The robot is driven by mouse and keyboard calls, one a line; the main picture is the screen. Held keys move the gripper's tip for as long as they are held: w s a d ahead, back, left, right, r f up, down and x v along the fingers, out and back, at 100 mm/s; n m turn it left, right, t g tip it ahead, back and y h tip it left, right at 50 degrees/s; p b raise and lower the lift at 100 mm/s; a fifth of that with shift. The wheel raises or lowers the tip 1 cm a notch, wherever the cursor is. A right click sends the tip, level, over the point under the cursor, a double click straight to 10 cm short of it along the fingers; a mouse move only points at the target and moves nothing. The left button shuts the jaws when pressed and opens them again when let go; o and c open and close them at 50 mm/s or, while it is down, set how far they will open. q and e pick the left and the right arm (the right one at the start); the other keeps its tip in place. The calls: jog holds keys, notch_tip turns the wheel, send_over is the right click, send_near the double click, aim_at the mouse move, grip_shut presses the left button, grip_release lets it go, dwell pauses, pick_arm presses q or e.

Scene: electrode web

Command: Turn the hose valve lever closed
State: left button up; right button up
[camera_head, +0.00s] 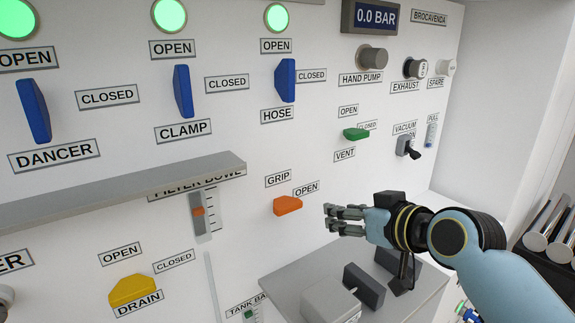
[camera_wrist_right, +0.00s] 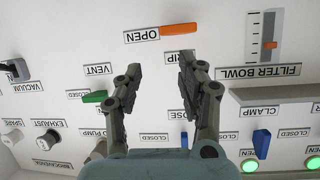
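The hose valve lever (camera_head: 286,80) is blue and stands upright on the panel. It is between the OPEN label above and the HOSE label (camera_head: 277,115) below, with a CLOSED label (camera_head: 311,76) to its right. A green lamp (camera_head: 277,17) glows above it. My right gripper (camera_head: 330,219) is well below and to the right of the lever, apart from it, beside the orange GRIP lever. In the upside-down right wrist view, its fingers (camera_wrist_right: 160,62) are spread with nothing between them. A small blue part of the hose lever (camera_wrist_right: 184,140) shows between them. My left gripper is not in view.
The CLAMP lever (camera_head: 183,91) is to the left. A grey ledge (camera_head: 120,190) juts out at left. A grey box (camera_head: 330,300) is below.

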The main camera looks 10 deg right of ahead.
aim_at(292, 81)
jog(key=w+a+r+n+t+y+p, duration=0.1)
jog(key=a+r+t, duration=0.1)
jog(key=r, duration=0.9)
jog(key=w+a+r+n+t+y+p, duration=0.1)
jog(key=r+t+y, duration=0.1)
jog(key=r, duration=0.8)
jog(key=p+x, duration=0.2)
jog(key=x, duration=0.9)
jog(key=shift+w+a, duration=0.1)
jog(key=shift+w, duration=0.05)
grip_shut()
